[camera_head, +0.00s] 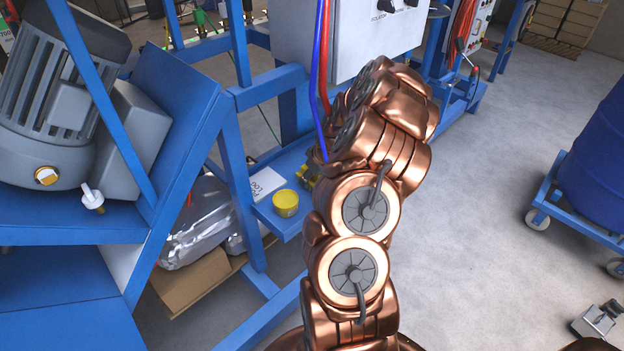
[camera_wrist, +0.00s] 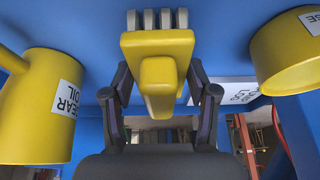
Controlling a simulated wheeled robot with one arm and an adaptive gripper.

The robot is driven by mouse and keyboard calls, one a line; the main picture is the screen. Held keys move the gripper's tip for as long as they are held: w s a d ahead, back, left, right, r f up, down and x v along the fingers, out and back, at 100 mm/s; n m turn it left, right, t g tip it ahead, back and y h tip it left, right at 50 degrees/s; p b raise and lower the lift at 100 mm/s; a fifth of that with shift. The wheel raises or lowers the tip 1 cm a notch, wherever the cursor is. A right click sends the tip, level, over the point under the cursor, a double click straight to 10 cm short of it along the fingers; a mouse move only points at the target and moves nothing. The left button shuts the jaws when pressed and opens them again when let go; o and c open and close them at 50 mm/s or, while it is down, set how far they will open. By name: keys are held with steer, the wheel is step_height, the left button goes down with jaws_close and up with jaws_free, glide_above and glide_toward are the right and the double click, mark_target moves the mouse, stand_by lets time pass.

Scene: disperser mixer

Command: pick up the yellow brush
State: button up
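The yellow brush (camera_wrist: 157,52) is in the middle of the wrist view, its grey bristles towards the picture's top and its handle towards the camera. My gripper (camera_wrist: 160,88) has its two dark fingers spread, one on each side of the brush. Gaps show between the fingers and the handle. The fingertips are close to the sides of the yellow block; I cannot tell whether they touch it. In the head view my arm hides most of the gripper and brush at the blue shelf (camera_head: 285,227).
The wrist view is upside down. A yellow gear oil can (camera_wrist: 35,110) stands left of the brush, and a yellow tub (camera_wrist: 290,60) stands right; the tub (camera_head: 285,203) also shows in the head view. A white labelled item (camera_head: 265,184) lies near it. Blue frame posts (camera_head: 238,190) stand close by.

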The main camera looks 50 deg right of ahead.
steer(key=c, duration=0.8)
steer(key=shift+o, duration=0.2)
steer(key=shift+r, duration=0.85)
steer(key=shift+r+b, duration=0.45)
steer(key=shift+r, duration=0.5)
steer(key=s+b, duration=0.2)
steer(key=s, duration=1.6)
steer(key=shift+a+b, duration=0.2)
steer(key=shift+b, duration=0.2)
